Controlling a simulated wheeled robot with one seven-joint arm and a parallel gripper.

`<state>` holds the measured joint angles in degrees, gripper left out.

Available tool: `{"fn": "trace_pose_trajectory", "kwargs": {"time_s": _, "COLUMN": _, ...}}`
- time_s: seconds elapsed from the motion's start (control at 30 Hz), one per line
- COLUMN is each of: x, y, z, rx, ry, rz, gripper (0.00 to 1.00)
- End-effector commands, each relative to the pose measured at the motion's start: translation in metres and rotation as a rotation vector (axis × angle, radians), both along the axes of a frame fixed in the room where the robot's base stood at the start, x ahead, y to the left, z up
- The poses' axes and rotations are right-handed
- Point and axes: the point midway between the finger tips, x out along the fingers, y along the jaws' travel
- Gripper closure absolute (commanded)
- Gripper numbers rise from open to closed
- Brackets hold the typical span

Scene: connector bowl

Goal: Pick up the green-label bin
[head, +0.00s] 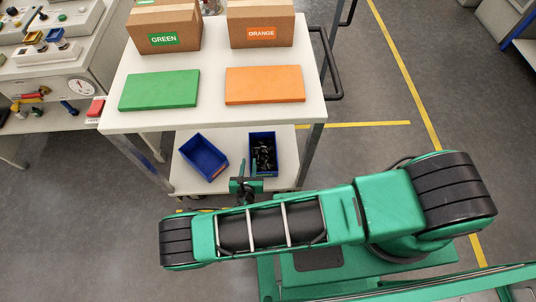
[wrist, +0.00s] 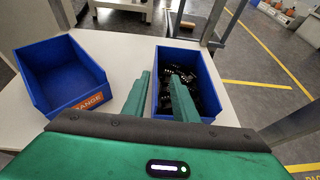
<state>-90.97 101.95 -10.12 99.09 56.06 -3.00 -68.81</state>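Two blue bins are on the lower shelf. The left bin (head: 204,158) is turned at an angle and looks empty; in the wrist view (wrist: 60,75) its label ends in "ANGE" on orange. The right bin (head: 262,136) holds black parts; it also shows in the wrist view (wrist: 190,54). My gripper (wrist: 159,75) is open at the right bin's left wall. One finger appears left of that wall and the other over the inside. I cannot tell whether they touch it. My gripper also shows in the head view (head: 247,168).
The white upper shelf (head: 212,93) overhangs the lower shelf (head: 222,142). It carries a green slab (head: 159,90), an orange slab (head: 264,85), a GREEN carton (head: 165,27) and an ORANGE carton (head: 260,22). Metal legs (head: 312,156) flank the bins. Open floor lies right.

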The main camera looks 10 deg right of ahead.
Motion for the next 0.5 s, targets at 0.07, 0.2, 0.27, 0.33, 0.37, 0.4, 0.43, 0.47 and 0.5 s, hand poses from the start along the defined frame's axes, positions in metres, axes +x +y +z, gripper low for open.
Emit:
{"fn": "trace_pose_trajectory", "kwargs": {"time_s": 0.07, "x": 0.001, "y": 0.001, "z": -0.005, "rx": 0.000, "ry": -0.013, "rz": 0.046, "gripper": 0.74}}
{"fn": "trace_pose_trajectory", "kwargs": {"time_s": 0.2, "x": 0.008, "y": 0.003, "z": -0.010, "rx": 0.004, "ry": -0.020, "rz": 0.077, "gripper": 0.74}}
{"fn": "trace_pose_trajectory", "kwargs": {"time_s": 0.27, "x": 0.015, "y": 0.004, "z": -0.013, "rx": 0.005, "ry": -0.020, "rz": 0.079, "gripper": 0.74}}
{"fn": "trace_pose_trajectory", "kwargs": {"time_s": 0.33, "x": 0.025, "y": 0.003, "z": -0.017, "rx": 0.004, "ry": -0.021, "rz": 0.080, "gripper": 0.74}}
{"fn": "trace_pose_trajectory", "kwargs": {"time_s": 0.37, "x": 0.029, "y": 0.003, "z": -0.019, "rx": 0.005, "ry": -0.021, "rz": 0.079, "gripper": 0.74}}
{"fn": "trace_pose_trajectory", "kwargs": {"time_s": 0.4, "x": 0.034, "y": 0.003, "z": -0.022, "rx": 0.005, "ry": -0.020, "rz": 0.079, "gripper": 0.74}}
{"fn": "trace_pose_trajectory", "kwargs": {"time_s": 0.43, "x": 0.038, "y": 0.003, "z": -0.024, "rx": 0.005, "ry": -0.020, "rz": 0.078, "gripper": 0.74}}
{"fn": "trace_pose_trajectory", "kwargs": {"time_s": 0.47, "x": 0.041, "y": 0.003, "z": -0.025, "rx": 0.005, "ry": -0.020, "rz": 0.079, "gripper": 0.74}}
{"fn": "trace_pose_trajectory", "kwargs": {"time_s": 0.5, "x": 0.045, "y": 0.003, "z": -0.026, "rx": 0.005, "ry": -0.020, "rz": 0.079, "gripper": 0.74}}
